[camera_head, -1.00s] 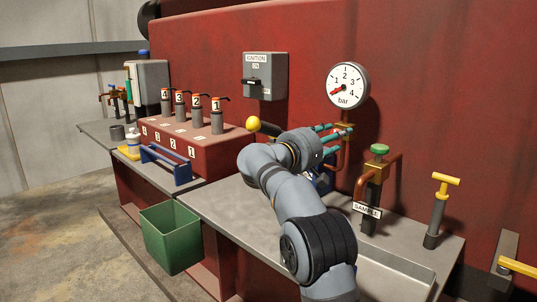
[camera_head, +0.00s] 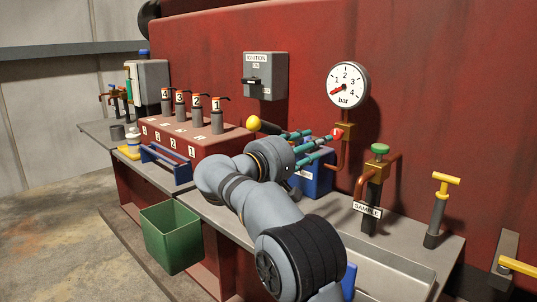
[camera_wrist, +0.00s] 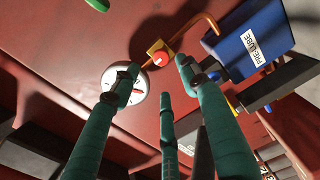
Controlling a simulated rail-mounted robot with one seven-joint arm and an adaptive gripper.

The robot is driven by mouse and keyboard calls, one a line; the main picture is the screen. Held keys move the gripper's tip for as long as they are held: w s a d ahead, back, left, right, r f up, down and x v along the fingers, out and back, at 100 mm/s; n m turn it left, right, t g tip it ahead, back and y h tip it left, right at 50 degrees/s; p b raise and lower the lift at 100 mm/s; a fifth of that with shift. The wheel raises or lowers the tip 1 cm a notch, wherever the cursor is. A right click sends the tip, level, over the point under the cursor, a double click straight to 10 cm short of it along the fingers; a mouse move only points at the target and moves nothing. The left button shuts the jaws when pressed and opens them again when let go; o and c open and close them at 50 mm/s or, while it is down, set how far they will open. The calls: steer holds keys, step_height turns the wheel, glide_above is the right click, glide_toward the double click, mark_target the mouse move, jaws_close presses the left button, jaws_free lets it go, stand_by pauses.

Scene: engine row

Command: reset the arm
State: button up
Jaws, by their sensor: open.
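My gripper (camera_head: 312,146), with teal fingers, is open and empty at the end of my grey arm. In the head view it is above the bench, in front of the red engine wall, with its fingers pointing right. The fingers overlap the top of a blue box (camera_head: 318,180) in the picture; I cannot tell how far apart they are in depth. In the wrist view the gripper (camera_wrist: 160,78) has its fingers spread, with nothing between them. Beyond them are the gauge (camera_wrist: 124,86), a brass block with a red front (camera_wrist: 160,58) and the blue box labelled PRE-LUBE (camera_wrist: 252,42).
A pressure gauge (camera_head: 347,85) and ignition box (camera_head: 265,77) are on the wall. A yellow-knobbed lever (camera_head: 254,123) is close to my gripper. A green-topped sample valve (camera_head: 375,180) and yellow T-handle (camera_head: 440,205) stand right. A green bin (camera_head: 172,238) hangs at the bench front.

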mark_target(336, 131)
steer(key=x, duration=1)
steer(key=shift+f, duration=0.1)
steer(key=shift+a+r+n+p, duration=0.1)
steer(key=shift+r+n+p, duration=0.3)
steer(key=shift+n+p, duration=0.5)
steer(key=n+p, duration=0.2)
steer(key=p, duration=0.1)
steer(key=shift+s+r, duration=0.1)
steer(key=shift+r, duration=0.1)
steer(key=n+p, duration=0.2)
steer(key=shift+n+p, duration=0.35)
steer(key=shift+n, duration=0.05)
steer(key=n+p, duration=0.3)
steer(key=p, duration=0.1)
steer(key=n+p, duration=0.5)
steer(key=p, duration=0.2)
steer(key=shift+a, duration=0.1)
steer(key=n+p, duration=0.3)
steer(key=p, duration=0.1)
steer(key=shift+a+f+n, duration=0.1)
steer(key=shift+f+n, duration=0.05)
steer(key=shift+n, duration=0.25)
steer(key=shift+f+b+v, duration=0.25)
steer(key=shift+b+v, duration=0.25)
steer(key=shift+v, duration=0.55)
